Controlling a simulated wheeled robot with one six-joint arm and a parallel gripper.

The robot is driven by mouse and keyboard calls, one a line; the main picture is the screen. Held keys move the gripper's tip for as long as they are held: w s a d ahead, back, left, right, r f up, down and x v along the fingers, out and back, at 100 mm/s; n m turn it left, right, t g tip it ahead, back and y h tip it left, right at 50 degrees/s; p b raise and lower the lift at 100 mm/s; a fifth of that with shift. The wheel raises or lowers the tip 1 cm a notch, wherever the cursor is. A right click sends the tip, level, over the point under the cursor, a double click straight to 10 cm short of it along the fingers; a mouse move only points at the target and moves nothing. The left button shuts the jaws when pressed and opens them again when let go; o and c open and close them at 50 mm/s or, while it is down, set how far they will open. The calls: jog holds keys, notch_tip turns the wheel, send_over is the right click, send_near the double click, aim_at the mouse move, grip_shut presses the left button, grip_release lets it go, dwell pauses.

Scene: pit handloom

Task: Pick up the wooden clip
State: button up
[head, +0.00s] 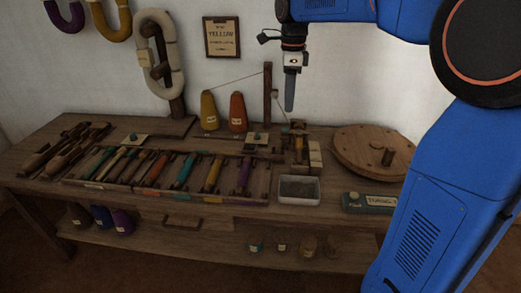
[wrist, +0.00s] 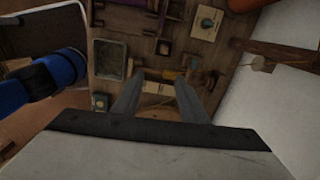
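My gripper (head: 289,94) hangs pointing down above the back right part of the wooden bench, in front of the wall. In the wrist view its two fingers (wrist: 158,98) stand apart with nothing held between them. I cannot make out the wooden clip for certain. Small wooden and pale pieces lie below the gripper, including a small wooden stand (head: 299,146) with pale blocks (head: 315,156) beside it. These pieces are too small and dark to tell whether one is the clip.
A grey-filled tray (head: 299,190) and a teal box (head: 368,203) are at the front right. A round wooden disc (head: 372,150) lies at the right. Yellow (head: 209,110) and orange (head: 238,112) cones and a post (head: 267,93) stand behind. A compartment rack (head: 170,178) fills the middle.

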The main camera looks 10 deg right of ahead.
jog(key=w+a, duration=0.1)
send_over(279, 142)
jog(key=shift+m, duration=0.3)
jog(key=f, duration=1.2)
jog(key=shift+d, duration=0.2)
jog(key=shift+w+a+f, duration=0.1)
jog(key=shift+f, duration=1.25)
jog(key=shift+w+a+f, duration=0.1)
jog(key=shift+f, duration=1.25)
grip_shut()
